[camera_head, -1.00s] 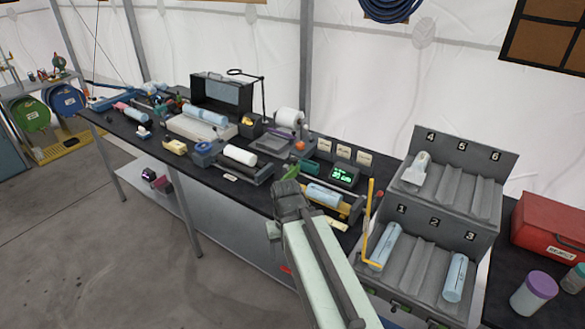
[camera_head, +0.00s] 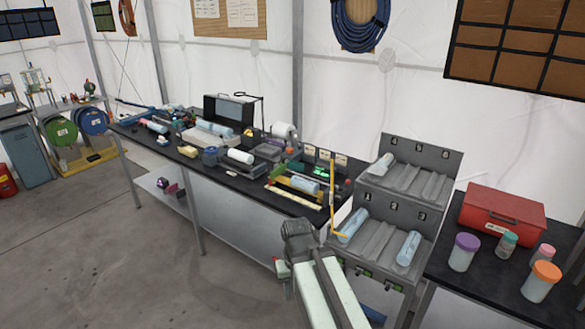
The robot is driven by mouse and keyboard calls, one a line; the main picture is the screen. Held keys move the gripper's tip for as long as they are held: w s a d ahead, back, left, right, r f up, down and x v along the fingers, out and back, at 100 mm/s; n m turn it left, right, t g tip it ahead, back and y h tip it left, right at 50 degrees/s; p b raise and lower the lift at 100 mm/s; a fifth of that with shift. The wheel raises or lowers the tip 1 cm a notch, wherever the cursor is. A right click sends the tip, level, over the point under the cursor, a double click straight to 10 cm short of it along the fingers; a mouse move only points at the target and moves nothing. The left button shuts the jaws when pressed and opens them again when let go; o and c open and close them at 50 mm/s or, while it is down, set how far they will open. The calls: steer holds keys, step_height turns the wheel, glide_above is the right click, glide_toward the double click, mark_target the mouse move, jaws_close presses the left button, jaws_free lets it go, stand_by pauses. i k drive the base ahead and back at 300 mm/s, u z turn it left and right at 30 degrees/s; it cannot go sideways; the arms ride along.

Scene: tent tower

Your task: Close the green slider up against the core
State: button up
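A light blue core (camera_head: 303,186) lies in a long measuring tray on the black bench, right of the picture's middle. A small olive-green piece (camera_head: 280,171) stands at the tray's left end and looks like the green slider. A gap seems to show between it and the core, but it is too small to be sure. My gripper (camera_head: 297,229) is at the end of my arm, below and in front of the bench edge, apart from the tray. Its fingers cannot be made out, and I see nothing held.
A grey numbered rack (camera_head: 385,235) with several cores stands right of the tray, with a thin yellow upright (camera_head: 332,195) at its left. A red box (camera_head: 502,218) and lidded jars are farther right. The bench (camera_head: 235,185) is crowded to the left. Floor in front is free.

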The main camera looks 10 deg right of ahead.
mark_target(283, 166)
steer(key=u, duration=0.4)
steer(key=i, duration=1.35)
steer(key=z, duration=0.35)
steer(key=i, duration=0.55)
steer(key=z, duration=0.45)
steer(key=k, duration=0.85)
steer(key=z, duration=0.2)
steer(key=i, duration=0.85)
steer(key=u, duration=0.1)
